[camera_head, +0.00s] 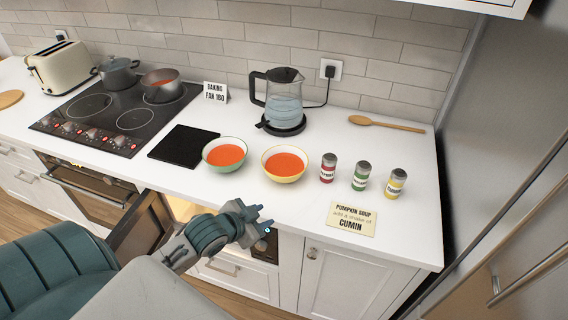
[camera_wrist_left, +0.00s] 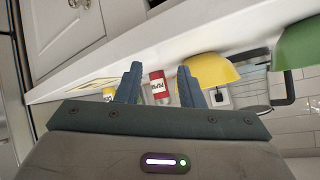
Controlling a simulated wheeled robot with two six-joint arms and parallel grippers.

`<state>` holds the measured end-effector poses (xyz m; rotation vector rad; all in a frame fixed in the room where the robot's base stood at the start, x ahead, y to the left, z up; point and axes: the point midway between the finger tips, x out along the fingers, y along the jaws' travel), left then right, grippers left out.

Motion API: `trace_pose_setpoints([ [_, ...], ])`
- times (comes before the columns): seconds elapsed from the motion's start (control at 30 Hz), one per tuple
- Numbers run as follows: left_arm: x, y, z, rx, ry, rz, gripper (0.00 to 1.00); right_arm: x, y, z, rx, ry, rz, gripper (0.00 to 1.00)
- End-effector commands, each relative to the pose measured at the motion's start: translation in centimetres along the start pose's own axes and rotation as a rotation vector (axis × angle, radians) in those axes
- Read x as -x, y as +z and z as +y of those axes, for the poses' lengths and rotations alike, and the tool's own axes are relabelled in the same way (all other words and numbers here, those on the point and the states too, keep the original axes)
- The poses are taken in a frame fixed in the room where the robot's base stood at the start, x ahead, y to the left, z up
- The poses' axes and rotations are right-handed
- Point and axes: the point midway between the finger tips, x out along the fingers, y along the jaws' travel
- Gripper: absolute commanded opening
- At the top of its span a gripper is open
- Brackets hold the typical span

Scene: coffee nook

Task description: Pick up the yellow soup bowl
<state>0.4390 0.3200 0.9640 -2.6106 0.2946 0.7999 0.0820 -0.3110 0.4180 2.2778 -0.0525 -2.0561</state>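The yellow soup bowl (camera_head: 285,177) stands upright on the white counter, filled with orange soup. A green bowl (camera_head: 211,165) of the same soup stands just left of it. My left gripper (camera_head: 264,217) is in front of the counter's edge, below and in front of the yellow bowl and apart from it. In the left wrist view the yellow bowl (camera_wrist_left: 213,68) shows beyond the right fingertip, with the green bowl (camera_wrist_left: 300,42) further right. The left gripper (camera_wrist_left: 160,82) is open and empty there. My right gripper is not in view.
Red (camera_head: 327,169), green (camera_head: 360,176) and yellow (camera_head: 396,184) shakers stand right of the bowl. A soup card (camera_head: 352,219) lies in front of them. The kettle (camera_head: 284,100) stands behind; a black board (camera_head: 183,146) and hob (camera_head: 105,123) are left. An open oven or cabinet door (camera_head: 140,228) hangs below.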

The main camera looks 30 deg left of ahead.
Motion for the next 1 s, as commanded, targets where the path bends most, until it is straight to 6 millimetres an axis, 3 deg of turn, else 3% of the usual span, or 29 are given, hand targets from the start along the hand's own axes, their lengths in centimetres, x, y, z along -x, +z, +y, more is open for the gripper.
trace_pose_setpoints([
  [0.2,-0.7,-4.3,-3.5,-0.090,-0.010,0.180,0.35,0.1,0.0,0.0,0.000,0.000,0.001,0.36],
  [0.33,-0.7,-6.1,-4.8,-0.122,-0.013,0.254,0.35,0.2,0.0,0.1,0.000,0.000,0.001,0.36],
  [0.47,-1.3,-6.8,-5.2,-0.128,-0.017,0.280,0.35,0.2,0.0,0.1,0.000,0.000,0.001,0.36],
  [0.8,-5.3,-8.0,-5.2,-0.126,-0.016,0.278,0.35,0.7,0.0,0.1,0.000,0.000,0.000,0.36],
  [1.0,-6.2,-8.3,-5.1,-0.128,-0.014,0.278,0.35,0.9,-0.1,0.1,0.000,0.000,0.000,0.36],
])
